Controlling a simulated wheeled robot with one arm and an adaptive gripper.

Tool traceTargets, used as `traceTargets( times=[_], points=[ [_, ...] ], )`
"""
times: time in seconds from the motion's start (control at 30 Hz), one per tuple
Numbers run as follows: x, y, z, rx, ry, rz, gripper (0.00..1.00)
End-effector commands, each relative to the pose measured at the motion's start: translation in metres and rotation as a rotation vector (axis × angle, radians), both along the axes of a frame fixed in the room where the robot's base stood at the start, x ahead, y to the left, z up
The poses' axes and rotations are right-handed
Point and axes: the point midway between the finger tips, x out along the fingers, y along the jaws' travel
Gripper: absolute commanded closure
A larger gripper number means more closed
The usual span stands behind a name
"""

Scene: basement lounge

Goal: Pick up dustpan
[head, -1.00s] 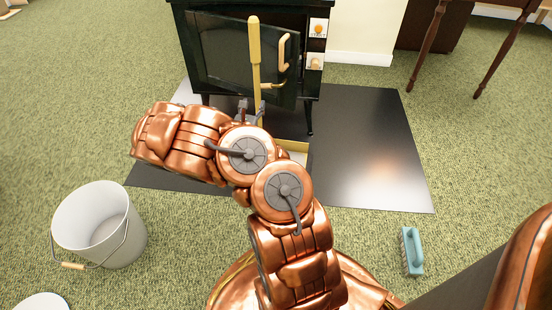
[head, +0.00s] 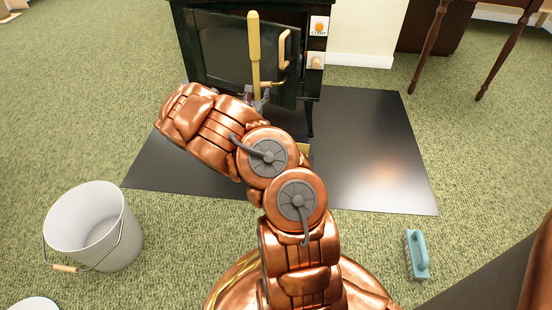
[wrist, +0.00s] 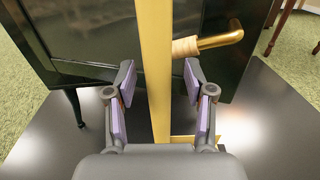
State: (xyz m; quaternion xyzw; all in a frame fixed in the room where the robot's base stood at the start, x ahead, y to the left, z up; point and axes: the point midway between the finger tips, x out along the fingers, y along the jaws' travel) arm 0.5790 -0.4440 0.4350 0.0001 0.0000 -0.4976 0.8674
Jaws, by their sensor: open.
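The yellow long-handled dustpan (head: 254,50) stands upright on the dark floor plate, in front of the black stove. My arm hides most of its lower pan in the head view. In the wrist view its flat yellow handle (wrist: 155,60) runs up between my two fingers. My gripper (wrist: 159,82) is open, with one finger on each side of the handle. A gap shows beside the right finger; the left finger looks closer to the handle. In the head view my gripper (head: 258,98) is partly hidden behind my wrist.
The black stove (head: 225,50) with its brass door handle (head: 285,48) stands just behind the dustpan. The dark floor plate (head: 375,150) is bare at right. A white bucket (head: 95,225) is at left and a teal brush (head: 417,255) at right on green carpet.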

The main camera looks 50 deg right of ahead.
Motion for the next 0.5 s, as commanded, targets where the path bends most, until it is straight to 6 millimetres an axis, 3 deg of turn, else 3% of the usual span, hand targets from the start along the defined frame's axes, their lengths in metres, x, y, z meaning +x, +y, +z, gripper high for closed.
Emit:
traceTargets(
  times=[0.07, 0.5],
  points=[
    [0.0, 0.0002, 0.0001, 0.0, 0.0, 0.0, 0.48],
    [-0.0003, 0.0003, -0.0001, 0.0, 0.0, 0.0, 0.93]
  ],
)
